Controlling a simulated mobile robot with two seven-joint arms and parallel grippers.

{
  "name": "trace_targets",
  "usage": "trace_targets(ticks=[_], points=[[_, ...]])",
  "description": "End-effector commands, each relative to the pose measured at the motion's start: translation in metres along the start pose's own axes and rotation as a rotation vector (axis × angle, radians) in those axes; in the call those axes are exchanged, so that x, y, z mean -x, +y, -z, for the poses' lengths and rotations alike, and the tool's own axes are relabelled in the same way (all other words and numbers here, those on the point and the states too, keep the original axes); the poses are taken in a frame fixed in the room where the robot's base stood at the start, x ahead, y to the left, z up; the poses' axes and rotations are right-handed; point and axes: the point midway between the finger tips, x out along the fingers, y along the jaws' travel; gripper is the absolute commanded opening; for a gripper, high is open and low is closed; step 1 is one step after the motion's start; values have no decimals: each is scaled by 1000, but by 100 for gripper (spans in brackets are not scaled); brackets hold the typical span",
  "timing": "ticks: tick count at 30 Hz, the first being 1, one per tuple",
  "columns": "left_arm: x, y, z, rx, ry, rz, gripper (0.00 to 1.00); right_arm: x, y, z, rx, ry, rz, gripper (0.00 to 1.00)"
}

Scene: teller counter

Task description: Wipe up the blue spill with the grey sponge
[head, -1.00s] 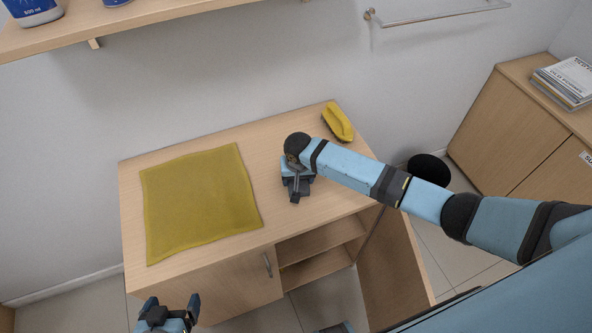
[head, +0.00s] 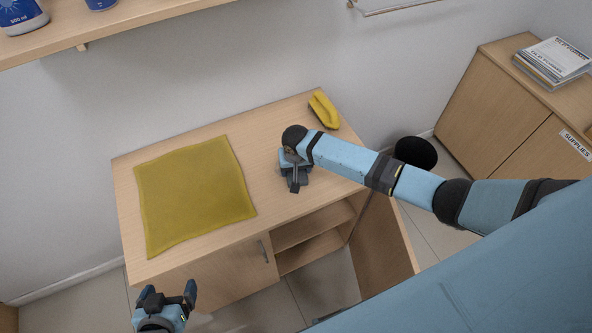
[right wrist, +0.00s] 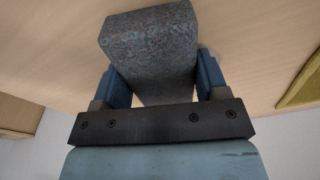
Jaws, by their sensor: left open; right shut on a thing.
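The grey sponge (right wrist: 152,50) shows in the right wrist view, speckled and block-shaped, between the fingers of my right gripper (right wrist: 158,80). My right gripper is shut on it, over the wooden counter top. In the head view my right gripper (head: 294,180) is over the right part of the counter, and my arm hides most of what is under it. I cannot see how close the sponge is to the surface. No blue spill shows in either view. My left gripper (head: 166,296) is open and empty, in front of the counter's left front corner.
A yellow cloth (head: 195,195) covers the counter's left part. A yellow brush (head: 324,110) lies at the back right. The counter (head: 262,140) has an open door (head: 385,240) at the lower right. A black bin (head: 416,153) stands beyond it. A shelf (head: 120,32) hangs above.

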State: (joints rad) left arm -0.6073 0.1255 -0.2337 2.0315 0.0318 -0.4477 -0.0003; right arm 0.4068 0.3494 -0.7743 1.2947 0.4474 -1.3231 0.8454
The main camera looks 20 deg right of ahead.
Motion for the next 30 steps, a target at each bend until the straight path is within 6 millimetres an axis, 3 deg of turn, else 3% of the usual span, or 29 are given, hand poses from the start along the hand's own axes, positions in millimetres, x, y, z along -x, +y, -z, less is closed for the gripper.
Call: trace_targets(ticks=[21,30], points=[[-10,-1,-15,0,0,0,93,-7,-17,52,-1,3,3,45],[-13,-1,-19,0,0,0,93,-8,-20,64,0,2,2,45]])
